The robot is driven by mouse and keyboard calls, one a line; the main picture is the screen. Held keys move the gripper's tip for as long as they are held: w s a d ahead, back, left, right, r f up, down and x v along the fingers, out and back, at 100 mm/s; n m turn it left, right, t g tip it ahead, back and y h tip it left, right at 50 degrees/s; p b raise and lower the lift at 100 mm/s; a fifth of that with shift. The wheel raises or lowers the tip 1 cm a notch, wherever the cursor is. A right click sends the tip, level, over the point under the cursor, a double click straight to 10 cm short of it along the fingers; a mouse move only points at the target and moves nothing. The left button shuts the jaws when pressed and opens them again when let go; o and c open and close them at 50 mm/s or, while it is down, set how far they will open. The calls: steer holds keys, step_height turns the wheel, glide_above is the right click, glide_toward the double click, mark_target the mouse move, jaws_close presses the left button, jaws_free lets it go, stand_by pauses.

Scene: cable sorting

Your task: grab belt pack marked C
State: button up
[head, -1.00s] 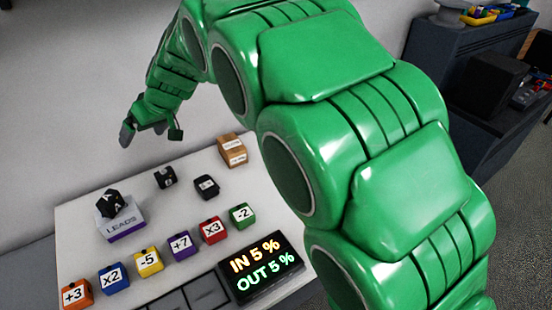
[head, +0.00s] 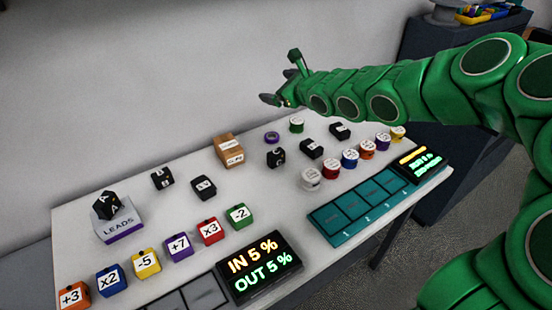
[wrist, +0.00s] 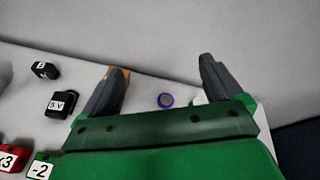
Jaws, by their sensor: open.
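A small black pack (head: 276,157) stands on the white table, right of the cardboard box; its white mark looks like a C but is small. Other black packs are one marked A (head: 108,205) on the LEADS box and one marked B (head: 162,178), which also shows in the wrist view (wrist: 44,70). My gripper (head: 275,88) is open and empty, raised above the back edge of the table, up and beyond the C pack. In the wrist view my gripper (wrist: 157,72) has its fingers spread; I cannot make out the C pack there.
A black 5V block (head: 203,187), the cardboard box (head: 228,150), a purple ring (head: 272,137) and more black blocks (head: 312,148) stand nearby.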

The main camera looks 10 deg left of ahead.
mark_target(273, 153)
steer(key=d+f+m, duration=0.1)
steer(key=f, duration=0.7)
steer(key=s+f+m, duration=0.1)
steer(key=f+m, duration=0.1)
steer(key=f, duration=0.6)
steer(key=s+d+f+m, duration=0.1)
steer(key=f, duration=0.6)
steer(key=shift+d+f+m+g+h, duration=0.3)
steer(key=shift+d+f, duration=0.05)
steer(key=shift+f, duration=0.05)
steer(key=shift+x, duration=3.9)
steer(key=shift+w+d+f, duration=0.1)
steer(key=shift+d, duration=0.05)
steer(key=shift+c, duration=0.2)
steer(key=c, duration=1.1)
